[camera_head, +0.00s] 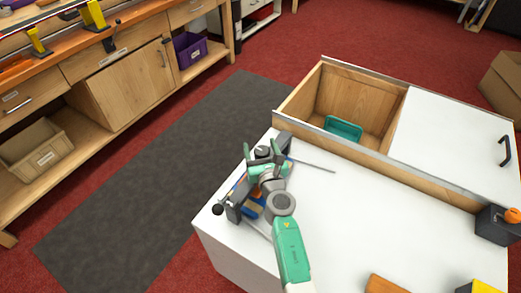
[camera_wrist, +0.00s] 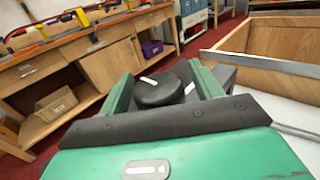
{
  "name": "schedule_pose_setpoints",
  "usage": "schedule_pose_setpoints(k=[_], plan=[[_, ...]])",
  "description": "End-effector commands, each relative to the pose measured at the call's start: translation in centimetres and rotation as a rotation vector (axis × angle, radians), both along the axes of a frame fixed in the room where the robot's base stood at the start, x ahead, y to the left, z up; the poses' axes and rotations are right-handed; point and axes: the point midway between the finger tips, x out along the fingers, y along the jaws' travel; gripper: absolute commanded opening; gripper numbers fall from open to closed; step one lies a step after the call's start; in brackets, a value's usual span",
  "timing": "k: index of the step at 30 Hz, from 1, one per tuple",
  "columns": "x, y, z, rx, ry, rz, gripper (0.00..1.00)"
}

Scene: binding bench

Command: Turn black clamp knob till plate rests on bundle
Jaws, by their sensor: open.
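The black clamp knob (camera_head: 263,151) sits on top of a dark clamp (camera_head: 235,212) at the left edge of the white worktop. In the wrist view the knob (camera_wrist: 160,92) is a round black disc with a white mark on its top. My gripper (camera_head: 261,149) is open, with its green fingers on either side of the knob; whether they touch it I cannot tell. A bundle with blue and tan parts (camera_head: 254,206) shows low in the clamp, partly behind my arm. The plate is hidden, so its gap to the bundle does not show.
The white worktop (camera_head: 350,225) is mostly clear. A metal rod (camera_head: 312,165) lies right of the clamp. Behind is an open wooden compartment with a teal tray (camera_head: 343,128). A dark box (camera_head: 497,224) stands at the right edge. A wooden bench (camera_head: 120,85) stands left across a grey mat.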

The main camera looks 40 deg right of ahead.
Motion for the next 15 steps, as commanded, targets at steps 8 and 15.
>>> schedule_pose_setpoints(k=[8,15], plan=[[-0.03,0.01,0.01,0.001,0.000,0.000,0.23],[0.04,0.01,-0.16,0.000,0.000,-0.077,0.20]])
